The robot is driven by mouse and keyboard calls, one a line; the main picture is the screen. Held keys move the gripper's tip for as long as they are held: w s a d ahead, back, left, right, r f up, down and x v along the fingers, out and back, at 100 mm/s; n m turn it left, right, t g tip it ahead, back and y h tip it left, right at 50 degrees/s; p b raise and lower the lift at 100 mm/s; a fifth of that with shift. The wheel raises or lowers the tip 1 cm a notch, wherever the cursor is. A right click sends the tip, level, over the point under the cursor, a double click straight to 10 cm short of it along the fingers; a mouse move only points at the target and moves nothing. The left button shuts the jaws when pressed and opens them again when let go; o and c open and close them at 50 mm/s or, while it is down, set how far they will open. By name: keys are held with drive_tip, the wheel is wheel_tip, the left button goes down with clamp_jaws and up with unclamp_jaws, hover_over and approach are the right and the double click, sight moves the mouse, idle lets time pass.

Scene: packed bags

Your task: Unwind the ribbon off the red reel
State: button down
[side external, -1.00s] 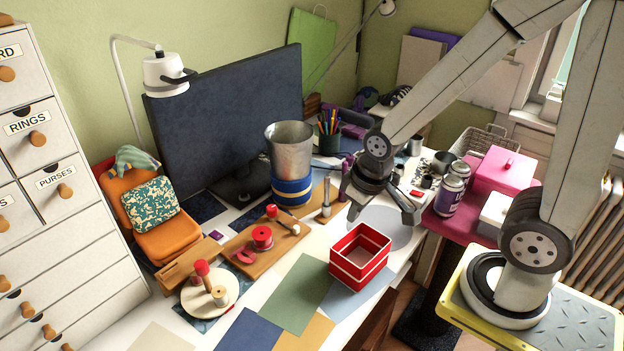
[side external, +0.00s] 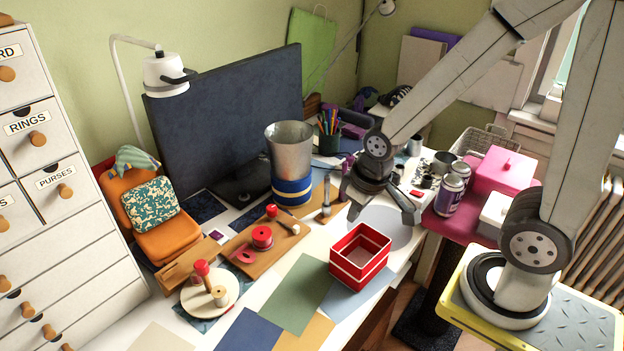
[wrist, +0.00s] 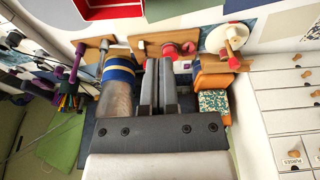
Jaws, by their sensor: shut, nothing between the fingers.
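The red reel (side external: 262,237) stands on a wooden board on the desk, left of centre in the side view. A pink-red curl, seemingly ribbon (side external: 243,255), lies beside it on the board. In the wrist view the red reel (wrist: 170,50) is just beyond the fingers, with the pink-red piece (wrist: 188,49) beside it. My gripper (side external: 382,213) is above the back right of the desk, well apart from the reel. In the wrist view its fingers (wrist: 159,62) are together with nothing held. How much ribbon is wound on the reel is too small to tell.
A red box (side external: 361,257) stands between my gripper and the front edge. A metal cup on a blue roll (side external: 290,190) stands behind the board. A round wooden base (side external: 232,290) with a red-topped peg is front left. Coloured sheets (side external: 298,292) lie flat at the front.

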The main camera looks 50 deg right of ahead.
idle(0.4)
drive_tip(key=c, duration=0.6)
unclamp_jaws()
drive_tip(key=shift+w, duration=0.1)
drive_tip(key=o, duration=0.3)
drive_tip(key=shift+w+m, duration=0.25)
drive_tip(key=shift+m, duration=0.05)
drive_tip(key=shift+o, duration=0.4)
drive_tip(key=w+d+f+m, duration=0.1)
drive_tip(key=w+m, duration=0.7)
drive_tip(key=shift+w+f, duration=0.25)
drive_tip(key=shift+w, duration=0.05)
drive_tip(key=m+t, duration=0.2)
drive_tip(key=m, duration=2.3)
approach(272, 211)
drive_tip(key=w+d+f, duration=0.1)
drive_tip(key=w+d, duration=0.1)
drive_tip(key=shift+a+f+y, duration=0.1)
drive_tip(key=shift+f+y, duration=0.1)
drive_tip(key=shift+y, duration=0.2)
drive_tip(key=shift+f, duration=0.15)
